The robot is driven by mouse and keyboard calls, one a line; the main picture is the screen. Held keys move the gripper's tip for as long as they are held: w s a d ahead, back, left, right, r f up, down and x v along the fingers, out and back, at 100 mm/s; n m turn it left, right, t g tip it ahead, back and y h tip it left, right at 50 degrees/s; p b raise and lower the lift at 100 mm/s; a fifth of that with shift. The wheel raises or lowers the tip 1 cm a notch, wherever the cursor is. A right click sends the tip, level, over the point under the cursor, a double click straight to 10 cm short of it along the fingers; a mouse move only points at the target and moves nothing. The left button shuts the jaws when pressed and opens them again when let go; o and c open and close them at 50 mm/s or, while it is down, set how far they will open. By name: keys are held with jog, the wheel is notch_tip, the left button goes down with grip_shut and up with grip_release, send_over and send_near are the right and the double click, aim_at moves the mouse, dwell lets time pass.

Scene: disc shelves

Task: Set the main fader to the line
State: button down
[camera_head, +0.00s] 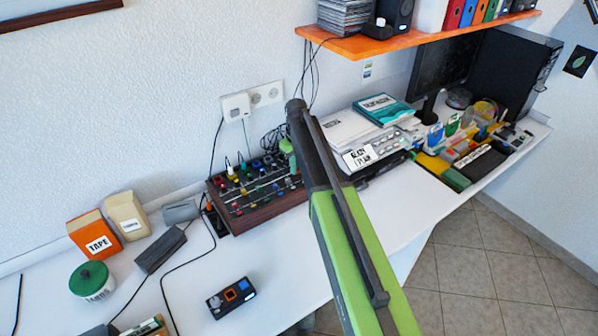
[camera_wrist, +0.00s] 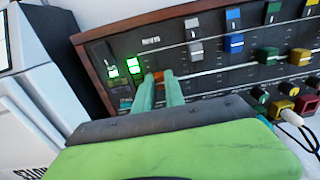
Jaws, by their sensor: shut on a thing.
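A dark mixer with wooden side panels (camera_head: 238,209) stands on the white desk against the wall. It also shows in the wrist view (camera_wrist: 115,48), with rows of coloured fader caps and knobs. My gripper (camera_head: 288,152) reaches down to the mixer's right end. In the wrist view its two green fingers (camera_wrist: 160,77) are close together on a small orange-red fader cap (camera_wrist: 158,75), mostly hidden between them. I take this as the main fader. Its slot and any marked line beside it are covered or too small to make out.
Two lit green indicators (camera_wrist: 128,67) are left of the fingers. Grey (camera_wrist: 194,36) and blue (camera_wrist: 234,31) caps sit above right. A white machine (camera_head: 345,128) stands right of the mixer; an orange shelf (camera_head: 390,43) hangs above. Bare desk (camera_head: 300,262) lies in front.

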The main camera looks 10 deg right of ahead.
jog(key=shift+w+a, duration=0.35)
jog(key=shift+w, duration=0.1)
jog(key=c, duration=1.4)
grip_release()
jog(key=shift+s, duration=0.1)
jog(key=shift+d, duration=0.1)
notch_tip(320, 180, up, 18)
jog(key=p, duration=1.7)
jog(key=shift+f, duration=0.25)
jog(key=shift+f, duration=0.1)
